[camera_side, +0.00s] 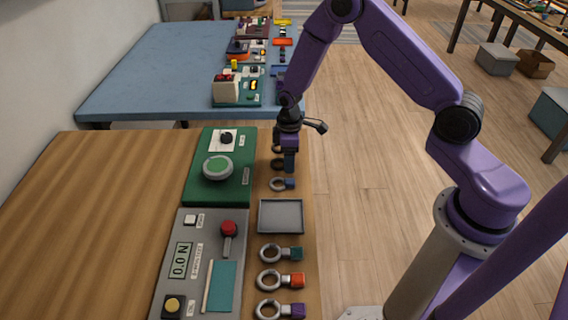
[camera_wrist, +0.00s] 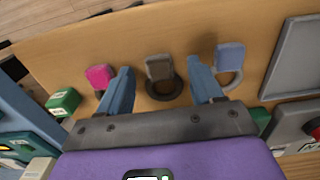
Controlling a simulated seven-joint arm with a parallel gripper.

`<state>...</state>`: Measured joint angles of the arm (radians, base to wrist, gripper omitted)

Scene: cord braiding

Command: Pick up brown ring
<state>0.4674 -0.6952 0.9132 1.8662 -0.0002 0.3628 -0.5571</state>
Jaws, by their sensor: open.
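My gripper (camera_wrist: 160,75) is open, with one finger on each side of the brown ring and nothing held. In the side view my gripper (camera_side: 289,166) points down at the table's right edge. A dark ring (camera_side: 277,164) shows just left of the fingers there, its tag hidden behind them. I cannot tell the exact height of the fingertips.
A pink-tagged ring (camera_wrist: 101,77) and a blue-grey-tagged ring (camera_wrist: 230,57) lie close outside the fingers. A grey tray (camera_side: 281,216) and teal-, orange- and purple-tagged rings (camera_side: 268,309) lie nearer the side camera. A green panel (camera_side: 205,190) is to the left.

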